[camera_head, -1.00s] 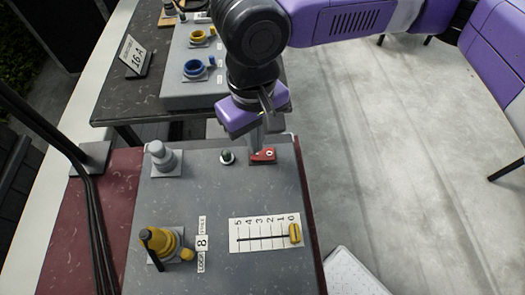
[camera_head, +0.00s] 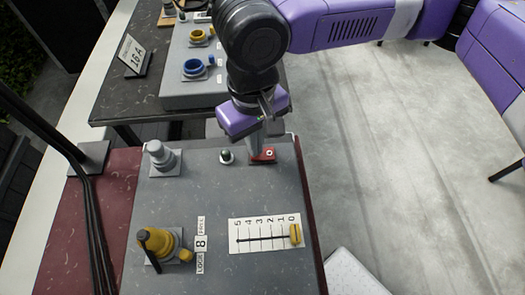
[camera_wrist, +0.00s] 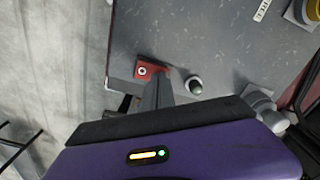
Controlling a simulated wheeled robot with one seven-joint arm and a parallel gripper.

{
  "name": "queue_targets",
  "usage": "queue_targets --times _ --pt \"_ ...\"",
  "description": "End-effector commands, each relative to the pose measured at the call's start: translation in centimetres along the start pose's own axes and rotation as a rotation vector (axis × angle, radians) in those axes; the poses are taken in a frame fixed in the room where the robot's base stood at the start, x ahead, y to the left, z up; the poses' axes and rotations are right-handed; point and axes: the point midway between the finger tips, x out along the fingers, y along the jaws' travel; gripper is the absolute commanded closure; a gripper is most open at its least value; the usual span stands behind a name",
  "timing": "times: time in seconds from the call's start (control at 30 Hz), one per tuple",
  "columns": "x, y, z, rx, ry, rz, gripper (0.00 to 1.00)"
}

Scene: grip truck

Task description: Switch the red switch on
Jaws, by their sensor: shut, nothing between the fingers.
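The red switch (camera_head: 264,155) is a small red rocker with a white round mark, near the far right corner of the grey panel (camera_head: 200,210). It also shows in the wrist view (camera_wrist: 146,71), partly covered by my fingers. My gripper (camera_head: 254,150) points down with its fingers shut and empty. The fingertips are at the left part of the switch and appear to touch it, though exact contact cannot be told. A small dark green round light (camera_head: 226,156) sits just left of the switch; it also shows in the wrist view (camera_wrist: 194,85).
A grey knob (camera_head: 161,155) stands at the panel's far left. A yellow valve (camera_head: 160,245) is at the near left, and a yellow slider (camera_head: 295,234) on a numbered white scale at the near right. A second table with blue (camera_head: 195,68) and yellow rings lies behind.

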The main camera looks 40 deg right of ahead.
Motion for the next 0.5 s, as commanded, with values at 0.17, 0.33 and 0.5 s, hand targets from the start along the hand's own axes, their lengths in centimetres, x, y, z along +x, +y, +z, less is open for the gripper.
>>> queue_targets --times 0.17,0.33,0.5 --pt "0.31 0.0 0.01 0.0 -0.001 0.0 1.0" --pt "0.55 0.01 0.03 0.0 -0.001 0.0 1.0" --pt "0.37 0.0 0.04 0.0 -0.002 0.0 1.0"
